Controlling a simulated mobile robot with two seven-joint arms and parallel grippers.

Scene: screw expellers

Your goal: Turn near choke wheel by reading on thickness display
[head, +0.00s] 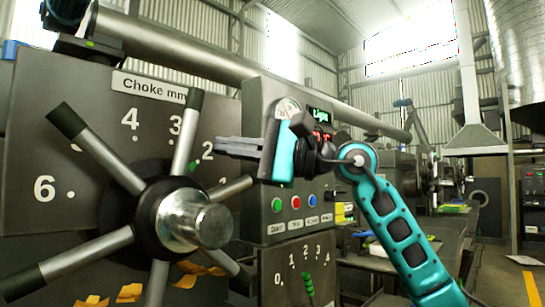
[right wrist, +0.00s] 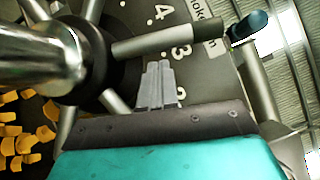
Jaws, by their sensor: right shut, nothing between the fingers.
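The choke wheel (head: 160,215) is a dark hub with several steel spokes, dark-tipped where their ends show, and a shiny centre boss. It stands before a grey plate labelled "Choke mm" (head: 150,88) with numbers such as 2, 3, 4 and 6. My right gripper (head: 218,147) is shut and empty, right of the upper spoke (head: 182,150), near the 2. In the right wrist view its fingers (right wrist: 157,68) lie together just below a spoke (right wrist: 150,45); contact cannot be told. A red-digit display (head: 322,138) is partly hidden by my right wrist. A green display reads roughly "Light" (head: 321,116).
The control box (head: 262,215) carries coloured buttons (head: 296,202) and a small dial. Below is a scale with a green-handled lever (head: 309,287). Orange flakes (head: 130,292) lie under the wheel. A long pipe (head: 200,50) runs overhead. Clear floor shows at far right.

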